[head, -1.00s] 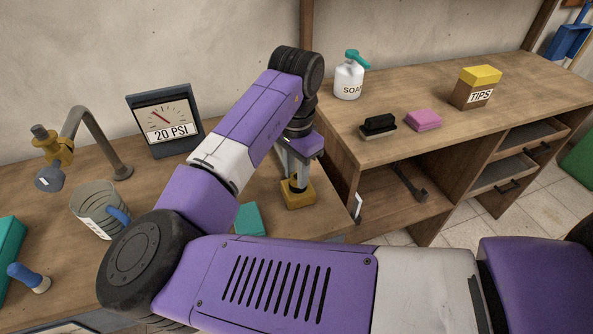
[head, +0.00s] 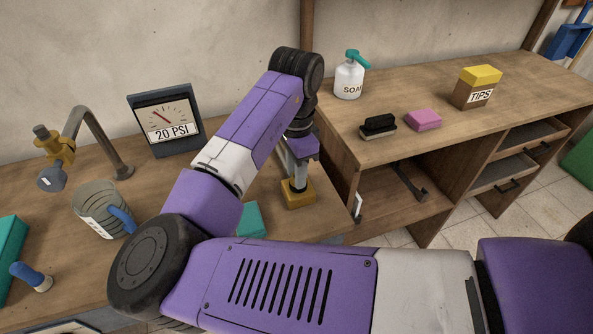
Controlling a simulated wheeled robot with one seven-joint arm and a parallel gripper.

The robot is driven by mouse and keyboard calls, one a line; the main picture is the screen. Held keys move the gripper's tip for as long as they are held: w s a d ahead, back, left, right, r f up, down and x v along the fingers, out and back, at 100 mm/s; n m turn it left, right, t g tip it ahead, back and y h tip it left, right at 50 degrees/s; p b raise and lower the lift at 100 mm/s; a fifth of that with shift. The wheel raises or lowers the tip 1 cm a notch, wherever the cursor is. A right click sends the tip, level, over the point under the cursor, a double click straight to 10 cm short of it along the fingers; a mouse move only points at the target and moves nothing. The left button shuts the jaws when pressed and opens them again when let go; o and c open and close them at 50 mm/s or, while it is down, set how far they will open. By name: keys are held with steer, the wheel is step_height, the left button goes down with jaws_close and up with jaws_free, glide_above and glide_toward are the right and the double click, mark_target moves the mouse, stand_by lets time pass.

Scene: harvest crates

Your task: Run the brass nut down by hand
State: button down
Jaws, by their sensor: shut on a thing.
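My gripper (head: 297,178) points down over a small yellow block (head: 300,199) near the right end of the left bench. Its fingers are shut at the top of the block, around the place of the brass nut. The nut itself is hidden between the fingers, so its height and thread cannot be made out. The block sits flat on the bench top.
A teal block (head: 250,219) lies just left of the yellow block, partly behind my arm. The right bench holds a soap bottle (head: 348,80).

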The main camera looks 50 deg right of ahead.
stand_by(0.3)
steer(key=shift+m, duration=1)
steer(key=shift+m, duration=0.8)
steer(key=shift+m, duration=0.9)
steer(key=shift+m, duration=0.8)
